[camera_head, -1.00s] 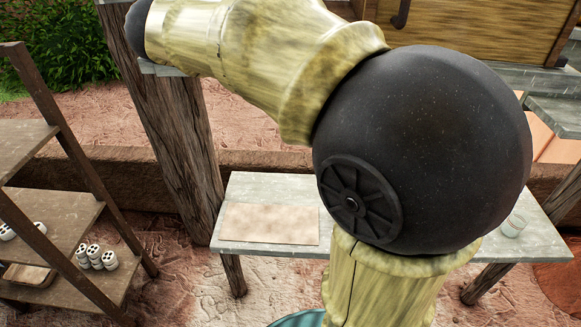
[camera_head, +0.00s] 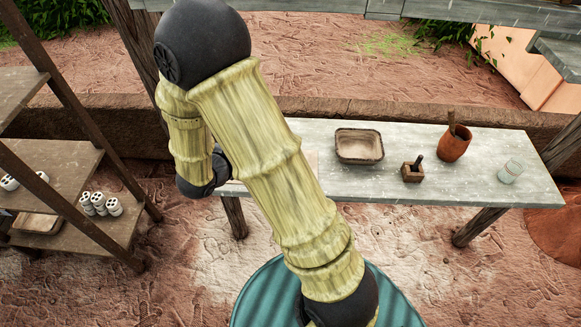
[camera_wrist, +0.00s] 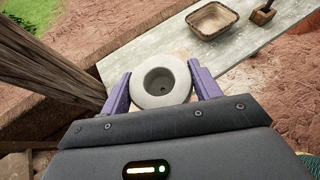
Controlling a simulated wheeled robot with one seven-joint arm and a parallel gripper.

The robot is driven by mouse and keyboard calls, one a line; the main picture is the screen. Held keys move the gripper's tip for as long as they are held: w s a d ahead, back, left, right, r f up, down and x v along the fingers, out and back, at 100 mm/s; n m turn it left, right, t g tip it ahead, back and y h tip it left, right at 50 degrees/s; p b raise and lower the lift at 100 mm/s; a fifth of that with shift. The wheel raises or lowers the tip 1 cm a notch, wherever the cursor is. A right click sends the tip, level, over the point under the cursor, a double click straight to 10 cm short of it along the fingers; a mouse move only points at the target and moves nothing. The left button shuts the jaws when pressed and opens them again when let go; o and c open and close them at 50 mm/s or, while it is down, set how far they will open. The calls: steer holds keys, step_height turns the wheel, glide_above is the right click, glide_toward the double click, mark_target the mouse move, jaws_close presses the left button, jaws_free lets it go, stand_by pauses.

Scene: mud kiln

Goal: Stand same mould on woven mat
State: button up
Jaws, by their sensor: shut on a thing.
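A pale, round mould (camera_wrist: 163,82) with a dark hollow in its middle sits between the purple fingers of my gripper (camera_wrist: 162,88) in the wrist view. The fingers press on it from both sides and hold it above the grey bench (camera_head: 470,182). The woven mat (camera_head: 312,163) is a flat beige piece at the left part of the bench; my arm hides nearly all of it in the head view. In the wrist view the mould covers most of what lies below it. My gripper and the mould are hidden behind my arm in the head view.
On the bench right of the mat stand a tan tray (camera_head: 359,146), a small wooden block with a handle (camera_head: 412,171), a clay pot (camera_head: 454,142) and a glass (camera_head: 510,171). A wooden shelf (camera_head: 75,180) with white pieces is at left. A wooden post (camera_wrist: 50,62) rises close by.

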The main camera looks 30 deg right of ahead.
step_height(320, 180, down, 11)
steer(key=w+a, duration=0.1)
steer(key=shift+a+n+t+y, duration=0.3)
steer(key=shift+a+n+t, duration=0.1)
